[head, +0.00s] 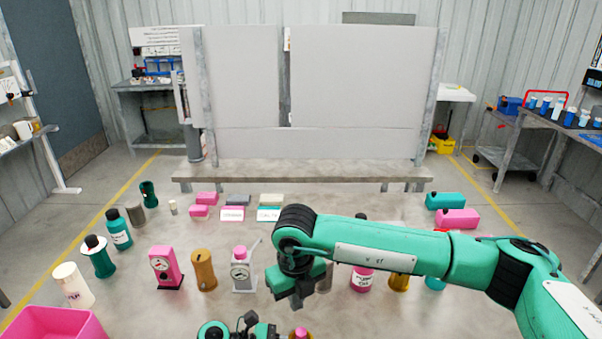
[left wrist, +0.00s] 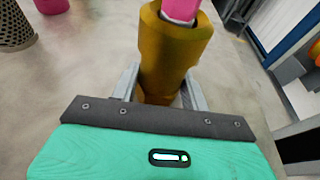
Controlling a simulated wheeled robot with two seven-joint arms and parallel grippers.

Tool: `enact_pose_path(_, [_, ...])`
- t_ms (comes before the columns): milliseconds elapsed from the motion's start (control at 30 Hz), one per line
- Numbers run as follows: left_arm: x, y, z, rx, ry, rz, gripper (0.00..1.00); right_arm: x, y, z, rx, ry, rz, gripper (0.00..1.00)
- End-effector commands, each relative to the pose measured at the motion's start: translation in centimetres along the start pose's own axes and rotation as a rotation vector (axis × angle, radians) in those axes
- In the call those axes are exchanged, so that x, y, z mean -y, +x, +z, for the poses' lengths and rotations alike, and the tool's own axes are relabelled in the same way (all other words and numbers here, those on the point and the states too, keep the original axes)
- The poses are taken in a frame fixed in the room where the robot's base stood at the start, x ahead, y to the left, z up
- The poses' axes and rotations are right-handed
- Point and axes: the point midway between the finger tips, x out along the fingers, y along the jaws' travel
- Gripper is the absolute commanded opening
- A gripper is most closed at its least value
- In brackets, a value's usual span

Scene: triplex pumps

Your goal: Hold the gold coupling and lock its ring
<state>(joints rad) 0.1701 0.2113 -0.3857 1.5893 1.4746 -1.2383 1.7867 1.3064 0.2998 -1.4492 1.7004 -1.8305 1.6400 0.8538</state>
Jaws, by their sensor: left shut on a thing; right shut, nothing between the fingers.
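The gold coupling (left wrist: 172,55) stands between the fingers of my left gripper (left wrist: 160,85) in the left wrist view. The gripper is shut on its lower body. A pink part (left wrist: 181,9) sits in its upper end, cut off by the picture's top edge. In the head view a pink top (head: 301,333) with a gold edge shows at the bottom edge, beside the teal parts of my left arm. My right gripper (head: 298,303) points down above the table, just above that pink top and apart from it. It is shut and empty. I cannot tell the ring's lock state.
On the table (head: 130,300) stand a pink gauge block (head: 166,268), a gold-brown cylinder (head: 203,270), a grey gauge with a lever (head: 243,272) and several bottles. A pink bin (head: 50,325) is at the front left. My right arm hides part of the right side.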

Motion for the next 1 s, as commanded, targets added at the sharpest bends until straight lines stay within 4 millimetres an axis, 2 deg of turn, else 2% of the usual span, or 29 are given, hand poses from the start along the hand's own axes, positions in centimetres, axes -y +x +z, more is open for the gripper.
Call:
enact_pose_path(267, [0.0, 0.0, 0.0, 0.0, 0.0, 0.0, 0.33, 0.2, 1.3, -0.1, 0.0, -0.002, 0.0, 0.0])
enact_pose_path(700, [0.0, 0.0, 0.0, 0.0, 0.0, 0.0, 0.33, 0.2, 6.4, -0.1, 0.001, -0.002, 0.0, 0.0])
enact_pose_path(1000, [0.0, 0.0, 0.0, 0.0, 0.0, 0.0, 0.33, 0.2, 6.9, 0.0, 0.002, -0.002, 0.0, 0.0])
